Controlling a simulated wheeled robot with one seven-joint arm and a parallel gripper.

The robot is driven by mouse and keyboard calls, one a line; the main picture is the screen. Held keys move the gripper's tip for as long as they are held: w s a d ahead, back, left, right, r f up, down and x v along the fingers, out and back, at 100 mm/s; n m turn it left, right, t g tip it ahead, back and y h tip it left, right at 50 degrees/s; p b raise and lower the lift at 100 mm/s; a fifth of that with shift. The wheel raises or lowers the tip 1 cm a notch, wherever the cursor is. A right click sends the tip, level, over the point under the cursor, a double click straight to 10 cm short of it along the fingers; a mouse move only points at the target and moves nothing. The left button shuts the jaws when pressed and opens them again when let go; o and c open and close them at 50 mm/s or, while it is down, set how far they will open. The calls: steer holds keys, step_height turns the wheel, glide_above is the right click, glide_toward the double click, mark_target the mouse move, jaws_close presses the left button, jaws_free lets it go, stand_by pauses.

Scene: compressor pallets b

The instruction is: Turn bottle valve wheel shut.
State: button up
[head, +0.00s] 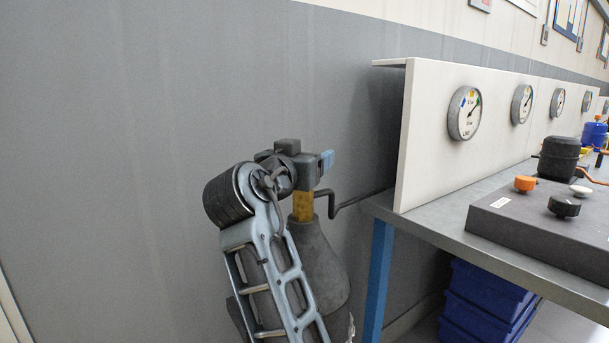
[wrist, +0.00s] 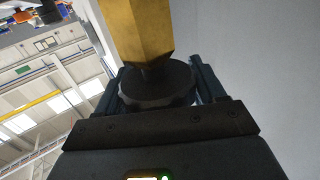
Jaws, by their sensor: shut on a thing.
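A grey gas bottle (head: 318,262) stands against the grey wall in the head view, partly behind my arm. Its yellow valve body (head: 303,205) rises from the neck and also shows large in the wrist view (wrist: 137,32). The valve wheel (wrist: 157,86) is a dark round disc at the end of the yellow body. My gripper (wrist: 158,78) is shut on the wheel, with one finger on each side of it. In the head view my gripper (head: 290,160) is at the top of the valve and hides the wheel.
A bent dark pipe (head: 345,203) runs from beside the valve toward the bench. The metal bench (head: 440,225) on the right has a white gauge panel (head: 428,150) and a knob box (head: 545,215). Blue crates (head: 487,300) sit beneath. The wall left of the bottle is bare.

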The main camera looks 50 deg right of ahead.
steer(key=m+g+b, duration=0.1)
steer(key=g, duration=0.1)
steer(key=m+g+b, duration=0.1)
steer(key=m+g, duration=0.1)
steer(key=g, duration=0.1)
steer(key=shift+s+f+m+g+h, duration=0.2)
steer(key=shift+m+g+h, duration=0.1)
steer(key=shift+s+r+m+g+b, duration=0.15)
steer(key=shift+m+g+b, duration=0.45)
steer(key=shift+g, duration=0.5)
steer(key=shift+s+f+m+g+b, duration=0.1)
steer(key=shift+m+g+b, duration=0.2)
steer(key=shift+m+g, duration=0.65)
steer(key=shift+g+y, duration=0.25)
steer(key=shift+y, duration=0.15)
steer(key=o, duration=1)
steer(key=shift+r, duration=0.1)
steer(key=shift+c, duration=0.2)
steer(key=v, duration=0.7)
steer(key=shift+a, duration=0.35)
steer(key=shift+w+a, duration=0.1)
steer(key=shift+w, duration=0.05)
